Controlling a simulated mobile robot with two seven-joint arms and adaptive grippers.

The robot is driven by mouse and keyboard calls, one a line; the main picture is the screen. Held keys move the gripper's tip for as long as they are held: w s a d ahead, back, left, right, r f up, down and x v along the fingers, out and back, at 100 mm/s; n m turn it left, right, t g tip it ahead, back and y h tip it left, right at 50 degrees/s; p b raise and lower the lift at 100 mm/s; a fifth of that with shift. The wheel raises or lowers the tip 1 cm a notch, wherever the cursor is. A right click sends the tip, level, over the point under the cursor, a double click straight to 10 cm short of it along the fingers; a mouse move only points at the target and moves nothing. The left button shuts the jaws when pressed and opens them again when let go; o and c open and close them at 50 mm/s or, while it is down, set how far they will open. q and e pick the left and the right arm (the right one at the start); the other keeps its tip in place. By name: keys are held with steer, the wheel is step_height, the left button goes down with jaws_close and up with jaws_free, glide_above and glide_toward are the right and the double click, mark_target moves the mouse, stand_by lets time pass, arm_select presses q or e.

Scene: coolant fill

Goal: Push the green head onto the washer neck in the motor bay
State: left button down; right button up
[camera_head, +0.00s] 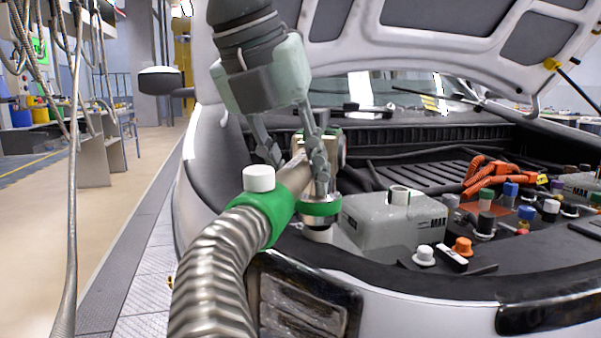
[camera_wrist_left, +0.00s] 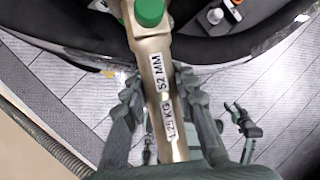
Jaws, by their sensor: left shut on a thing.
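The green head is a brass-coloured metal body (camera_head: 296,172) with a green ring (camera_head: 320,208) at its lower end. My left gripper (camera_head: 298,168) is shut on this body. In the left wrist view the fingers (camera_wrist_left: 158,92) lie on either side of the body (camera_wrist_left: 158,75), labelled 52 MM and 1.25 KG, with a green knob (camera_wrist_left: 150,11) on top. A short pale cylinder (camera_head: 318,233) shows just under the green ring at the bay's front edge. I cannot tell whether it is the washer neck or part of the head, or whether they touch.
A ribbed metal hose (camera_head: 212,272) with a green collar (camera_head: 270,208) and white cap (camera_head: 258,178) runs down front-left. A grey tank (camera_head: 395,225) marked MAX stands right of the head. Several coloured caps and orange cables (camera_head: 487,176) lie farther right. The raised hood (camera_head: 430,45) hangs above.

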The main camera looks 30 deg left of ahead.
arm_select(q)
steer(key=shift+f, duration=0.15)
arm_select(e)
steer(key=shift+s+r, duration=0.1)
steer(key=shift+r, duration=0.25)
arm_select(q)
steer(key=shift+b, duration=0.7)
arm_select(e)
steer(key=shift+f, duration=0.6)
stand_by(1.0)
arm_select(q)
steer(key=shift+s+f+b, duration=0.1)
steer(key=shift+f+b, duration=1.85)
steer(key=shift+f, duration=0.05)
arm_select(e)
steer(key=shift+f, duration=1.9)
arm_select(q)
steer(key=c, duration=1.1)
jaws_free()
steer(key=v, duration=1.2)
